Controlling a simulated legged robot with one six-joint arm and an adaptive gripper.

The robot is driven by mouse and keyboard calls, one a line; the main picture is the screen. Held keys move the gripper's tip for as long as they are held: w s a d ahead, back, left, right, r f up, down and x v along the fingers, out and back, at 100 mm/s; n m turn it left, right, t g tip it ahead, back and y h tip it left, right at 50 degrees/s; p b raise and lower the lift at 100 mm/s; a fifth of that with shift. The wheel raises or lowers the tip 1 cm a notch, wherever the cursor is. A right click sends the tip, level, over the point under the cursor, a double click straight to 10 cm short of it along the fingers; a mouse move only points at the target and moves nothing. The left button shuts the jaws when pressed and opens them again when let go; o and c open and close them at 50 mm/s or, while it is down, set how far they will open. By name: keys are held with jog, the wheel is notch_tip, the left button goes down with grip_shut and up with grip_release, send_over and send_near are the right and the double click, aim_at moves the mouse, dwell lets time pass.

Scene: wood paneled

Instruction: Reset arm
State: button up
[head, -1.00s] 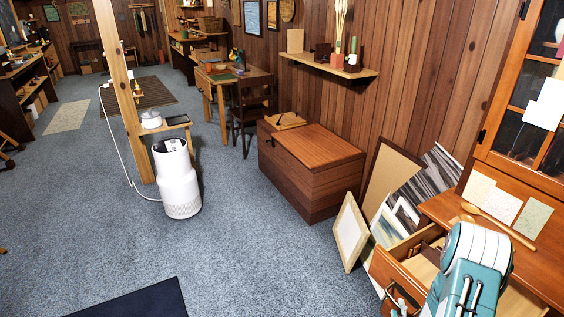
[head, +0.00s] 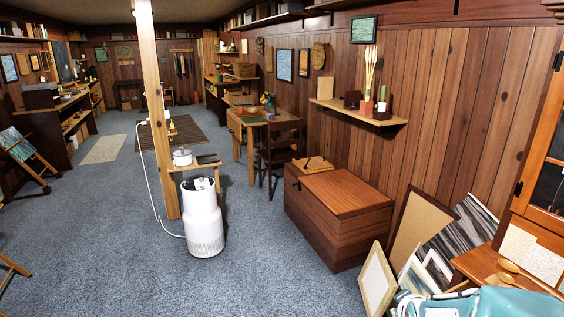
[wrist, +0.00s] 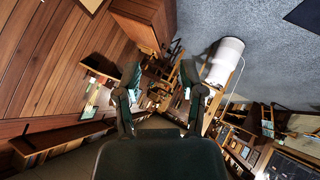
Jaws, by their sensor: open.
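My gripper (wrist: 163,88) shows in the wrist view with its two dark fingers spread apart and nothing between them. The wrist view is tilted, with the wood wall on its left and the blue-grey carpet at upper right. In the head view a teal part of my arm shows at the bottom right edge, and the fingers are not visible there. My gripper appears to touch nothing.
A white cylindrical appliance (head: 204,222) stands by a wooden post (head: 158,120). A wooden chest (head: 338,212) sits against the wall. Framed pictures (head: 377,280) lean near a wooden cabinet (head: 553,165) at right. The carpet (head: 100,240) at left is largely clear.

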jog(key=s+a+r+m+g, duration=0.1)
jog(key=s+a+r, duration=0.2)
jog(key=s, duration=0.3)
jog(key=s+a+r+m+g+y, duration=0.1)
jog(key=s+a+r+m, duration=0.1)
jog(key=s+a+r, duration=0.2)
jog(key=s+a+r+m+g+y, duration=0.1)
jog(key=s+a+r, duration=0.3)
jog(key=s, duration=0.6)
jog(key=shift+s+a+m, duration=0.15)
jog(key=shift+a+m, duration=0.4)
jog(key=shift+m, duration=0.05)
